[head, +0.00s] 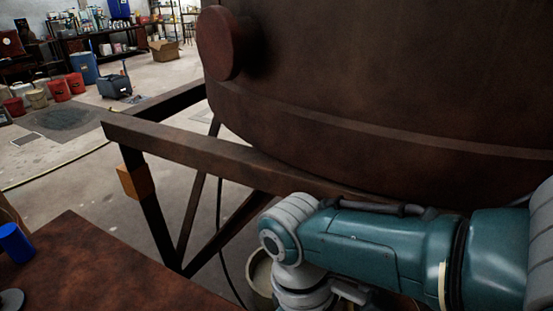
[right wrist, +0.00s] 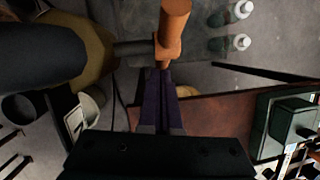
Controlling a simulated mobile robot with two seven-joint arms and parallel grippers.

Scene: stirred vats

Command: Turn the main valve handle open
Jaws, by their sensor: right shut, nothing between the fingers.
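The orange valve handle (right wrist: 173,25) shows at the top middle of the right wrist view, joined to a dark pipe (right wrist: 132,48) that comes in from the left. My right gripper (right wrist: 162,72) is shut and empty. Its dark fingertips are right at the lower end of the orange valve body, and I cannot tell whether they touch it. In the head view my right arm comes in from the right, and its gripper is hidden. The valve handle cannot be made out there. My left gripper is not in view.
A large rusty vat (head: 390,80) stands on a brown metal frame (head: 190,143). A reddish-brown table (head: 90,275) holds a blue object (head: 15,243). A pale bucket (head: 262,275) is below my right arm. Bottles (right wrist: 238,43) stand at the top right of the wrist view.

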